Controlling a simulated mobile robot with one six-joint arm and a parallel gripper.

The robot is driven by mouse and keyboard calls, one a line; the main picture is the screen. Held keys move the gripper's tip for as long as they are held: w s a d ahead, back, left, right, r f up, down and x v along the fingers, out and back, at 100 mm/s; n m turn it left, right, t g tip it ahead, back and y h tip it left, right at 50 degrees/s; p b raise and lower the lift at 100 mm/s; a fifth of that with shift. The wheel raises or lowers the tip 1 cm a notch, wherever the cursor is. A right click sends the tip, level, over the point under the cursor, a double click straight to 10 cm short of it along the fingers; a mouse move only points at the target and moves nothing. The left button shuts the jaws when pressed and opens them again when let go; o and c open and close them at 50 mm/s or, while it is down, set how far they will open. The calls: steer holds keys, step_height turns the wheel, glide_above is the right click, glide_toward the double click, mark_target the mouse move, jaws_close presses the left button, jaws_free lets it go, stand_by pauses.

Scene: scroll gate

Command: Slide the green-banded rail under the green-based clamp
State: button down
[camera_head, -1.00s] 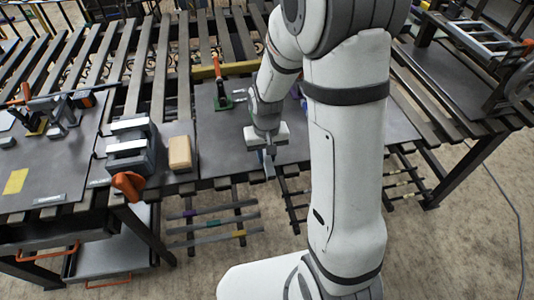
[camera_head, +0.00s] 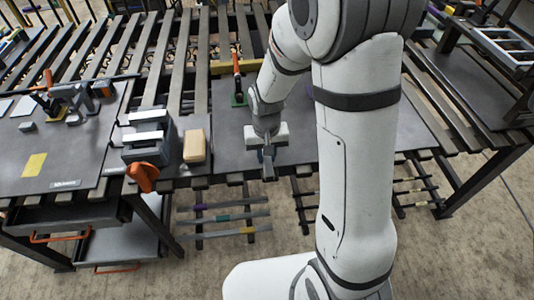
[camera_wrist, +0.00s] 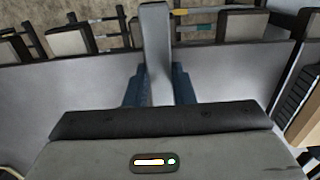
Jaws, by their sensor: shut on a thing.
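The green-based clamp (camera_head: 238,92) has a red upright handle and stands at the back of the dark table plate in the head view. My gripper (camera_head: 267,152) is at the plate's front edge, in front of the clamp and a little to its right. In the wrist view its blue fingers (camera_wrist: 158,88) are shut on a plain grey rail (camera_wrist: 155,40), which points out past the table edge. No coloured band shows on this held rail, so I cannot tell whether it is the green-banded one. The clamp is not visible in the wrist view.
Rails with purple, teal and yellow bands (camera_head: 222,217) lie on a lower rack. A tan block (camera_head: 194,146) and a grey vise with an orange handle (camera_head: 148,150) stand left of my gripper. A yellow bar (camera_head: 235,67) lies behind the clamp. The plate between gripper and clamp looks clear.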

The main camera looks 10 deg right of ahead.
mark_target(248, 164)
steer(key=shift+a, duration=2.8)
steer(key=c, duration=1.1)
jaws_free()
steer(key=shift+c, duration=0.2)
step_height(248, 164, up, 8)
steer(key=shift+d, duration=0.15)
steer(key=s+d+r+t, duration=0.3)
steer(key=s+d+r, duration=0.7)
steer(key=s+d, duration=0.3)
steer(key=shift+s+r, duration=0.15)
steer(key=shift+s, duration=0.55)
